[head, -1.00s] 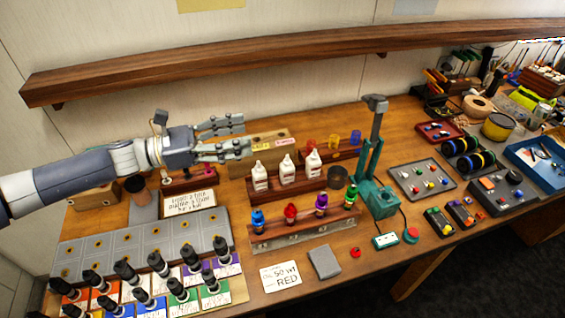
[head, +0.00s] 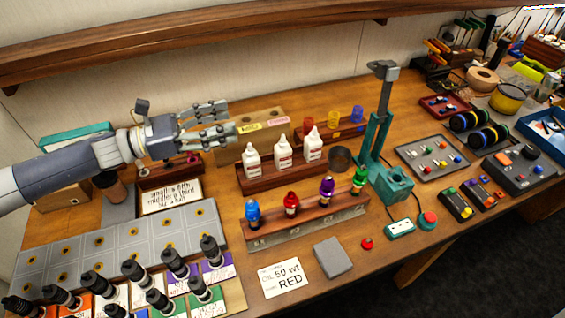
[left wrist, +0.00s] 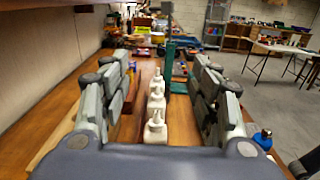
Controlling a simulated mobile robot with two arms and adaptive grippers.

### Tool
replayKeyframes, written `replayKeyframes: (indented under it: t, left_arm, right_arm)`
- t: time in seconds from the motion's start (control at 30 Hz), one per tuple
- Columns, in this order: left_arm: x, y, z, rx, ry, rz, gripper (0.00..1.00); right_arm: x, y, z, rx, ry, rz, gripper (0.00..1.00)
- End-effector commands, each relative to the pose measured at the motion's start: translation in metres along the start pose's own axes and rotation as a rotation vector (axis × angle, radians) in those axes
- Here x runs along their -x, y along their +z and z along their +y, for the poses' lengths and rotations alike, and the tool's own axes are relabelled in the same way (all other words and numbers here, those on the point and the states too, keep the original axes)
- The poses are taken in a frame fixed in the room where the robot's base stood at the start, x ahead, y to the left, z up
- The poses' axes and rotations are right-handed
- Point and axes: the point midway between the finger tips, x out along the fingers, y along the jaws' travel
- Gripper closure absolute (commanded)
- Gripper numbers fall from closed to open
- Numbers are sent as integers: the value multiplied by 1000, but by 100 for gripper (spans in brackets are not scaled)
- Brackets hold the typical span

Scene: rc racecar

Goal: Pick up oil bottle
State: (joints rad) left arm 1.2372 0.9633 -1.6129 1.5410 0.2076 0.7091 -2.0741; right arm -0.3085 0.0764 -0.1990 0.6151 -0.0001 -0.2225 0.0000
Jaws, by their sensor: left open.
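Three white oil bottles with pointed caps stand upright in a wooden rack (head: 262,184): a left one (head: 252,162), a middle one (head: 283,153) and a right one (head: 313,144). My left gripper (head: 226,120) is open and empty, up and left of the bottles, with its fingers pointing right. In the left wrist view the bottles (left wrist: 156,127) stand in a line ahead, seen between the spread fingers (left wrist: 165,85), and none is touched. My right gripper is not in view.
A green press (head: 385,150) stands right of the bottles. A card reading "50 wt RED" (head: 283,279) lies near the front edge. A wooden shelf (head: 180,40) runs along the wall above.

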Motion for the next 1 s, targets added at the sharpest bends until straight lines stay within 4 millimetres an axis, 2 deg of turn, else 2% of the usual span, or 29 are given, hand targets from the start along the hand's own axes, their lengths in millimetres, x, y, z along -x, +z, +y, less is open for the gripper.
replayKeyframes:
  t: [0.03, 0.2, 0.4, 0.5, 0.63, 0.77, 1.0]
  left_arm:
    - [0, -21, 0, 1, 0, 1, 43]
    - [0, -63, 0, 0, 0, 0, 43]
    - [0, -104, 0, 0, 0, 0, 43]
    - [0, -118, 0, 0, 0, 0, 43]
    - [0, -128, 0, 0, 0, 0, 43]
    - [-5, -130, 0, 0, -2, -1, 43]
    - [-42, -128, -1, -1, -3, -1, 43]
  right_arm:
    - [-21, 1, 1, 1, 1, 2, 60]
    - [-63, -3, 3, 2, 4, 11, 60]
    - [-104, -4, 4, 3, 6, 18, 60]
    - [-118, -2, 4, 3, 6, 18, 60]
    - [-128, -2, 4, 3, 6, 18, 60]
    - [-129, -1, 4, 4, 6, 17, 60]
    - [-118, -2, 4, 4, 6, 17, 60]
